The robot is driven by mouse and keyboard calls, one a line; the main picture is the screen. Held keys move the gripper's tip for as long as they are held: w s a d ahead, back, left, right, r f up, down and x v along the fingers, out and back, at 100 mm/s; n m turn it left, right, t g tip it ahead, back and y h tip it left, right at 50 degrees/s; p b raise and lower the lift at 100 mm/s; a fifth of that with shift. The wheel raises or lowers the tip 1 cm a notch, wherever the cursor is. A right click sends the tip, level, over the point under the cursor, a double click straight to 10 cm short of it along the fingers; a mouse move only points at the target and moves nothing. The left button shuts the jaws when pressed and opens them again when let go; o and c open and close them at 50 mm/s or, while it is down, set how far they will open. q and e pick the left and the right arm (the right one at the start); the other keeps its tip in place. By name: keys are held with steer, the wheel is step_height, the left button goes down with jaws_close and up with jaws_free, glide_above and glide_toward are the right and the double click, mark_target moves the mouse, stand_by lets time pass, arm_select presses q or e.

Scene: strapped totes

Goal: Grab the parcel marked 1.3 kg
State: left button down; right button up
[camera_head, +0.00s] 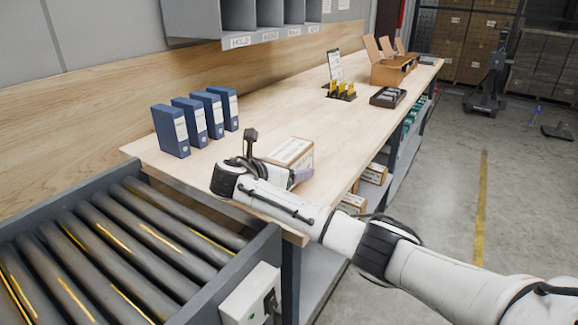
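A cardboard parcel (290,152) with a white label on top lies on the wooden bench near its front end. The print on the label is too small to read, so I cannot tell whether it says 1.3 kg. My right gripper (262,160) is at the near left side of this parcel and partly overlaps it in the view. I cannot tell whether it touches the parcel or how far its fingers are apart. More boxes with labels sit on the shelf below the bench, one at the upper spot (375,173) and one lower (353,202). My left gripper is not in view.
A roller conveyor (262,246) adjoins the bench's near end. Several blue binders (171,131) stand by the wall. A black tray (388,97), a card holder (341,91) and an open carton (391,72) are farther back. The mid-bench is clear.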

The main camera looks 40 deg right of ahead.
steer(key=shift+w+d+f, duration=0.1)
steer(key=shift+d, duration=0.1)
jaws_close()
steer(key=shift+w+r, duration=0.1)
steer(key=shift+r, duration=0.15)
